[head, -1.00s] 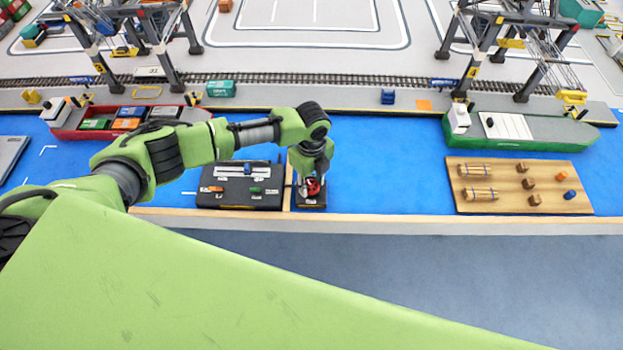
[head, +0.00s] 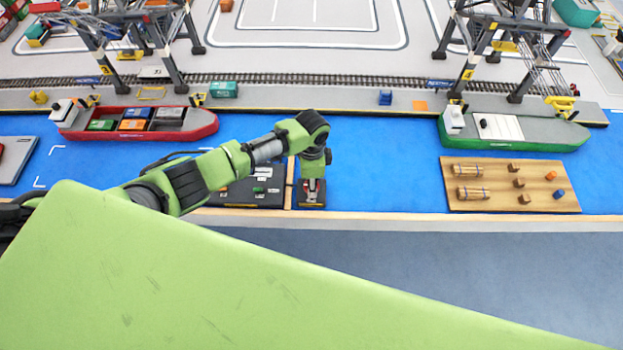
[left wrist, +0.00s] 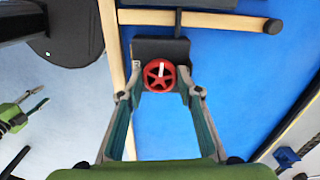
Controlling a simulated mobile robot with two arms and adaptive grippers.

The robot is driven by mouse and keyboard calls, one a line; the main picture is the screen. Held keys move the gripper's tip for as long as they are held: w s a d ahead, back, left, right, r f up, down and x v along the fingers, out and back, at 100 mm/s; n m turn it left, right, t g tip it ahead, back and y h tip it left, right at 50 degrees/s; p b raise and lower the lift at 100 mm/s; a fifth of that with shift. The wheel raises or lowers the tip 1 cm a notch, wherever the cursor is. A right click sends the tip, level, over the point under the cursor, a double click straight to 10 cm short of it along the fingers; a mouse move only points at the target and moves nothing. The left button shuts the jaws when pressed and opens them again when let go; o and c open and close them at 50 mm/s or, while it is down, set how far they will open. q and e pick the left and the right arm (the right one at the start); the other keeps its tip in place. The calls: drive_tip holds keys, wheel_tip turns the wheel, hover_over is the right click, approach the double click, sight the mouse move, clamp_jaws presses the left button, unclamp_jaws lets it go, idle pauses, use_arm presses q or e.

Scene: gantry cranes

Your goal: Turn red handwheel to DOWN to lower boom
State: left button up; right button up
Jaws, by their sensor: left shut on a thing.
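The red handwheel (left wrist: 152,87) sits on a small black base (left wrist: 160,48) in the left wrist view. It has spokes and a white mark near its middle. My left gripper (left wrist: 159,92) is shut on the handwheel, one finger on each side of it. In the head view the left gripper (head: 312,190) points down over the black base (head: 312,205) at the board's front edge, and only a little red shows there. I cannot read any DOWN label. My right gripper is in neither view.
A black control panel (head: 255,200) lies left of the handwheel, partly behind my arm. A wooden board (head: 495,196) with small pieces lies to the right. A red ship (head: 190,127), a green ship (head: 540,138) and gantry cranes stand behind. Blue surface between is clear.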

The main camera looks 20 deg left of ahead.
use_arm(q)
drive_tip(key=n+p, duration=0.1)
drive_tip(key=n, duration=0.3)
drive_tip(key=shift+r+n, duration=0.1)
drive_tip(key=shift+n, duration=0.2)
drive_tip(key=n, duration=0.4)
drive_tip(key=shift+n, duration=0.3)
drive_tip(key=n, duration=0.9)
drive_tip(key=shift+w+n, duration=0.1)
drive_tip(key=shift+n, duration=0.2)
drive_tip(key=o, duration=1.1)
wheel_tip(320, 180, up, 12)
